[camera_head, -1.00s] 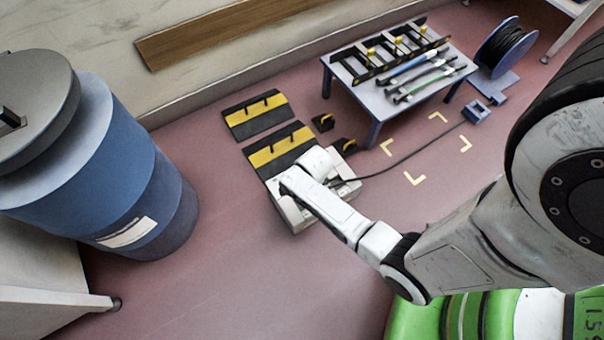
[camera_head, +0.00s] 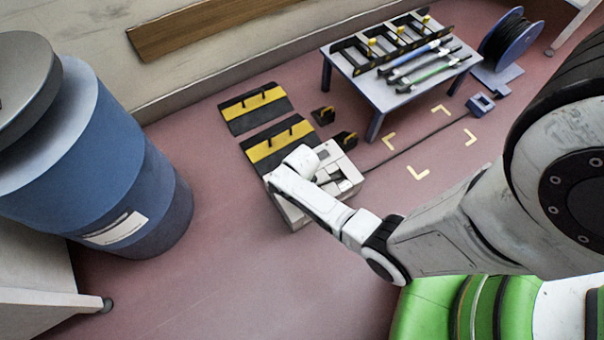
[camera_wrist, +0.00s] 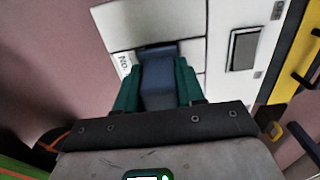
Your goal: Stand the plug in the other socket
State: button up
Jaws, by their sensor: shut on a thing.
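In the wrist view my gripper (camera_wrist: 158,68) has its green fingers shut on a dark blue plug (camera_wrist: 158,82). The plug's far end meets a dark opening in the pale socket box (camera_wrist: 205,50); I cannot tell how far it enters.
Black and yellow ramps (camera_head: 255,107) lie behind the box, with small yellow-black pieces (camera_head: 345,139) beside them. A cable (camera_head: 420,142) runs from the box to a blue block (camera_head: 480,104). A table (camera_head: 405,98) with tools stands behind; a blue drum (camera_head: 120,180) is left.

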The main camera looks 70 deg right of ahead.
jog(key=o, duration=1.1)
jog(key=shift+f, duration=0.1)
jog(key=shift+o, duration=0.2)
notch_tip(320, 180, up, 12)
jog(key=p, duration=0.6)
jog(key=shift+p, duration=0.3)
jog(key=s+a+r+n, duration=0.2)
jog(key=a+r+n, duration=0.1)
jog(key=r+n, duration=0.3)
jog(key=s+a+r+n, duration=0.3)
jog(key=r+n, duration=0.4)
jog(key=n, duration=0.3)
jog(key=s+a+r+n+t, duration=0.1)
jog(key=s+a+r+n, duration=0.1)
jog(key=r+n, duration=0.4)
jog(key=shift+s+a+r+n, duration=0.15)
jog(key=shift+s+a+n, duration=0.1)
jog(key=shift+a+n, duration=0.75)
jog(key=shift+d, duration=0.2)
